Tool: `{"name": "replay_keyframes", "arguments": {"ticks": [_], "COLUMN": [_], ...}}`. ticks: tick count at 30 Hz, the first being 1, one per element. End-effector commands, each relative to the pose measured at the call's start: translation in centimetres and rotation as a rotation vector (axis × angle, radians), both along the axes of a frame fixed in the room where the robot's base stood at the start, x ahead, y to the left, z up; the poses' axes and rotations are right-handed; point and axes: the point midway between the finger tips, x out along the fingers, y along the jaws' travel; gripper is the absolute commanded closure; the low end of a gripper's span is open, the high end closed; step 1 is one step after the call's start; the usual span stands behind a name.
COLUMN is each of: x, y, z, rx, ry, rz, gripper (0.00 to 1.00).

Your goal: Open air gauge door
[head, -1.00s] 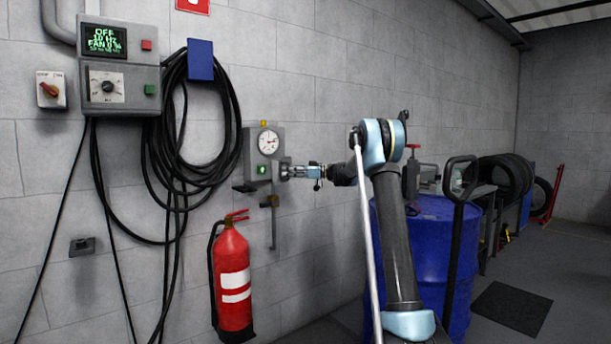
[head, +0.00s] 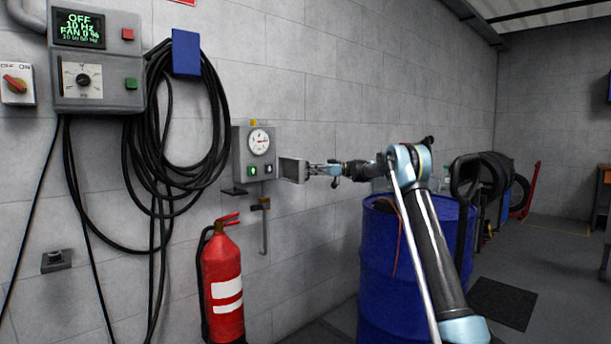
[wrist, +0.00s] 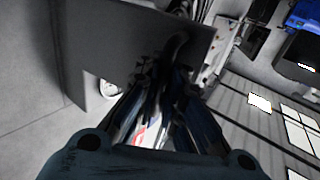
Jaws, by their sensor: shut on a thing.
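The air gauge box (head: 240,160) is a grey wall unit with a round white dial (head: 259,142) and a lit green button (head: 253,171). Its grey door (head: 293,171) stands swung out at the right side of the box, apart from the dial. My gripper (head: 311,169) is shut at the door's right edge and reaches it from the right. In the wrist view, the door shows as a broad flat grey panel (wrist: 120,45), with the dark fingers (wrist: 165,85) at it. The exact grip point is hard to make out there.
A red fire extinguisher (head: 222,285) stands below the box. Black cables (head: 150,165) hang from a blue hook (head: 186,53) to the left. A blue drum (head: 385,270) stands under my arm. The wall around the door is clear.

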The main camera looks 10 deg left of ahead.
Motion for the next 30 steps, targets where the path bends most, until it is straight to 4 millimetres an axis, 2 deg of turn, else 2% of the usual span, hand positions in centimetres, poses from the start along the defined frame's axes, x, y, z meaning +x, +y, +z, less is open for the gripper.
{"name": "replay_keyframes", "arguments": {"ticks": [6,12,28,30], "x": [2.2,3.3,3.8,3.8], "y": [-1.2,-1.7,-1.9,-1.9], "z": [0.0,-0.1,-0.1,-0.1], "rx": [-0.001,-0.003,-0.004,-0.004], "ry": [0.001,0.001,0.001,0.001], "rz": [-0.001,-0.001,-0.001,-0.001], "gripper": [1.00,1.00,1.00,0.82]}}
